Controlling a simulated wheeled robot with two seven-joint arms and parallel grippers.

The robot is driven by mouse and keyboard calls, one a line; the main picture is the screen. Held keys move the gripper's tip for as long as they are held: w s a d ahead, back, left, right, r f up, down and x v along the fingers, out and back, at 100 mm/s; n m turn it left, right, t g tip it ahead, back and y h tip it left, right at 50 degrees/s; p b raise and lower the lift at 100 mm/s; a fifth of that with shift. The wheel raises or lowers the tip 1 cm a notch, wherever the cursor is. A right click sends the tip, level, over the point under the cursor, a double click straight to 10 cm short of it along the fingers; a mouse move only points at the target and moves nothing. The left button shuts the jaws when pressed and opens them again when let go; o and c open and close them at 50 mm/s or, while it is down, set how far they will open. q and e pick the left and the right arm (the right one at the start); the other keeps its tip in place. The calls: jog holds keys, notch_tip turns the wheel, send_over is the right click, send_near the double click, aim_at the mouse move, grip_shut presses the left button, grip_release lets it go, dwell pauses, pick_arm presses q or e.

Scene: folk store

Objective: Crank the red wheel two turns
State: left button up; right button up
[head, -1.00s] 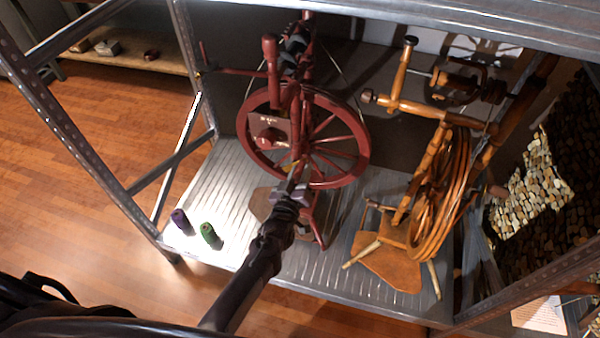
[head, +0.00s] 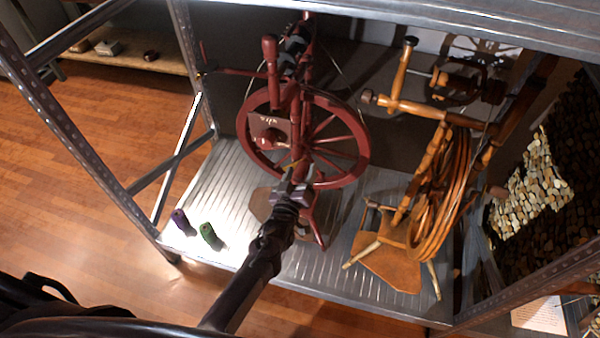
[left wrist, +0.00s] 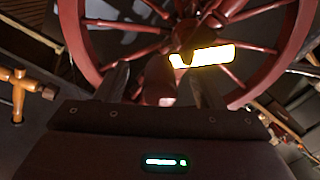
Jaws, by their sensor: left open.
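The red wheel (head: 362,153) is the rim of a dark red spinning wheel standing upright on a metal shelf. My left gripper (head: 294,178) is in front of the wheel's lower middle, with its jaws open. In the left wrist view, the wheel (left wrist: 75,35) spans the top, and the open left gripper (left wrist: 160,82) has a finger on each side of a reddish rounded part. I cannot tell whether they touch it. A bright yellow piece (left wrist: 205,56) shows beside the hub. My right gripper is not in view.
A wooden spinning wheel (head: 455,190) stands to the right on the same shelf (head: 340,280). A purple spool (head: 181,221) and a green spool (head: 210,236) stand at the left front. A metal upright (head: 85,135) bounds the left side.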

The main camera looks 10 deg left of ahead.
pick_arm(q)
jog(key=shift+s+r+p, duration=0.1)
jog(key=shift+s+p, duration=1.1)
jog(key=shift+s, duration=0.85)
jog(key=s+p, duration=0.2)
jog(key=s, duration=0.2)
jog(key=shift+s+a, duration=0.15)
jog(key=shift+s, duration=0.25)
jog(key=s+a+f+m+g, duration=0.1)
jog(key=s+f+m+g, duration=0.3)
jog(key=s+f, duration=0.65)
jog(key=s+a+f+m+g, duration=0.1)
jog(key=s+f+g, duration=0.6)
jog(key=f, duration=0.7)
jog(key=s+a+f+m+g, duration=0.1)
jog(key=s+a+f+g, duration=0.1)
jog(key=s, duration=0.5)
jog(key=s+a+f+m+g, duration=0.1)
jog(key=s+f, duration=0.3)
jog(key=s, duration=0.4)
jog(key=s+a+f+m+g, duration=0.1)
jog(key=s+a+f+g, duration=0.2)
jog(key=s, duration=0.5)
jog(key=shift+a+f+y, duration=0.3)
jog(key=shift+a+f, duration=0.05)
jog(key=shift+a, duration=0.05)
